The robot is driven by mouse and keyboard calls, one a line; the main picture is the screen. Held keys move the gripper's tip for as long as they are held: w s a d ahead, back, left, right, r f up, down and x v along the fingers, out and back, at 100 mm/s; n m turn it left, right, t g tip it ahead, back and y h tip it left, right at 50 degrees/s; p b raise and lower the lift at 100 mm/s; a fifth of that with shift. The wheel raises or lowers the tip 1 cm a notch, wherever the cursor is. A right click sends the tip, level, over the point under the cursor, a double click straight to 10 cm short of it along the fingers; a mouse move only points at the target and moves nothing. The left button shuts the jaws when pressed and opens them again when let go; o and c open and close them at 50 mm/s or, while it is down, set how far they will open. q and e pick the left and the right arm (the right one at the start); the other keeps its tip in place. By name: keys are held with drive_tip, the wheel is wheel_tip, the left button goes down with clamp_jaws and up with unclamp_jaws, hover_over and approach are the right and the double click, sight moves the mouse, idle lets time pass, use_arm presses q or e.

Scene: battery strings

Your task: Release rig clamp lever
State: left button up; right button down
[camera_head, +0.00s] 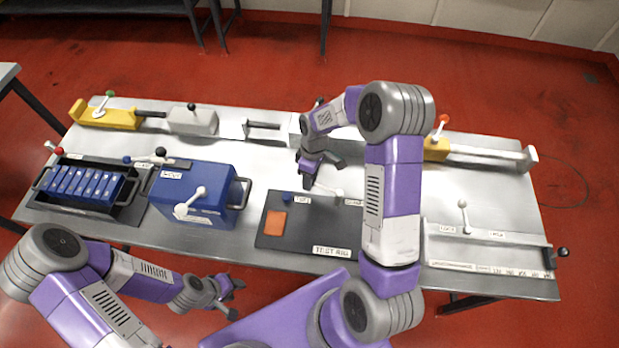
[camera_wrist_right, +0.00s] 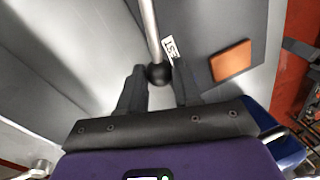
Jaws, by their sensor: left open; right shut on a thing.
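The test rig is a dark plate (camera_head: 300,238) with an orange pad (camera_head: 275,222) and a "TEST RIG" label, at the front middle of the bench. In the right wrist view, a metal lever rod ends in a black ball knob (camera_wrist_right: 158,74). My right gripper (camera_wrist_right: 158,84) has one finger on either side of the knob and is shut on it. In the head view my right gripper (camera_head: 322,172) is over the back of the rig, and the knob is hard to make out there. My left gripper (camera_head: 222,294) is open and empty, in front of the bench.
A blue case (camera_head: 215,183) stands left of the rig, with a black tray (camera_head: 82,204) of blue batteries further left. Yellow and grey lever fixtures (camera_head: 105,115) line the back edge. A sliding rail with a lever (camera_head: 464,216) is at the right.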

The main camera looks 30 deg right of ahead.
drive_tip(key=shift+w+d+r, duration=0.1)
drive_tip(key=shift+w+d, duration=0.2)
drive_tip(key=c, duration=1)
unclamp_jaws()
drive_tip(key=shift+c, duration=0.2)
drive_tip(key=shift+o, duration=1.3)
drive_tip(key=shift+s, duration=0.1)
drive_tip(key=shift+r, duration=0.1)
wheel_tip(320, 180, up, 7)
drive_tip(key=w+d, duration=0.1)
drive_tip(key=shift+p, duration=0.4)
